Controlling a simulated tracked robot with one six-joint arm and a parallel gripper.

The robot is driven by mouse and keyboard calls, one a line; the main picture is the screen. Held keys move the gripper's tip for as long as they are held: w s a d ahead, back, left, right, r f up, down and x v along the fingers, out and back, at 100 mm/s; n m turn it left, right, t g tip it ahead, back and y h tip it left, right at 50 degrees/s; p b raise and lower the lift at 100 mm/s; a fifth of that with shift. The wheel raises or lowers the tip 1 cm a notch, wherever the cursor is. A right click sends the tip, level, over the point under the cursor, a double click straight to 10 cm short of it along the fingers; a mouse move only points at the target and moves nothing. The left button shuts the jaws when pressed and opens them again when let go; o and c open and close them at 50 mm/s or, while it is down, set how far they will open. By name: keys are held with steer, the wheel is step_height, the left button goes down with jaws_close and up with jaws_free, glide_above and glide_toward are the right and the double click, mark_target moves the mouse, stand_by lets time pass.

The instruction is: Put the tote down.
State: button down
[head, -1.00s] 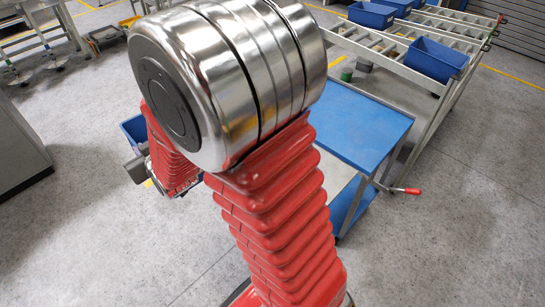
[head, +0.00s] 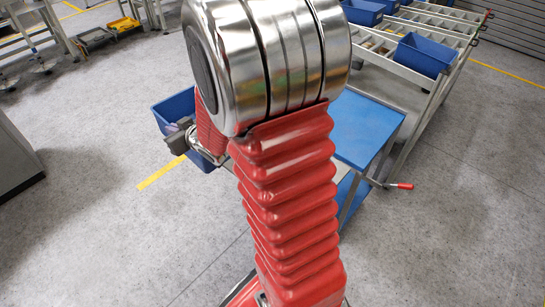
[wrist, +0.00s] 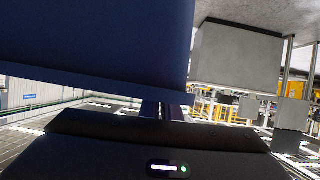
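A blue tote (head: 172,108) is at the left of my arm in the head view, partly hidden behind my arm. My gripper (head: 188,132) is at the tote's near side, with its fingertips mostly hidden there. In the wrist view the tote (wrist: 95,40) fills the upper left, close to the camera. My gripper (wrist: 165,110) meets the tote's lower edge and appears shut on it. The tote is held off the floor.
A blue-topped cart (head: 362,128) stands right of my arm, its visible top bare. Behind it is a roller rack (head: 395,60) bearing several blue bins, one at its near end (head: 425,54). A grey cabinet (head: 15,155) stands at the far left. Open floor lies between.

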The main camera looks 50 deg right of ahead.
steer(key=s+d, duration=0.1)
steer(key=d, duration=0.2)
steer(key=s+d+f, duration=0.1)
steer(key=s+d, duration=0.1)
steer(key=d, duration=0.1)
steer(key=s+d, duration=0.1)
steer(key=d, duration=0.3)
steer(key=shift+s+f, duration=0.15)
steer(key=shift+s, duration=0.15)
steer(key=s+d+f, duration=0.2)
steer(key=s+d, duration=0.6)
steer(key=shift+s+f+n, duration=0.3)
steer(key=shift+s, duration=0.1)
steer(key=shift+d+f, duration=0.1)
steer(key=shift+f, duration=2.85)
steer(key=shift+f, duration=2.1)
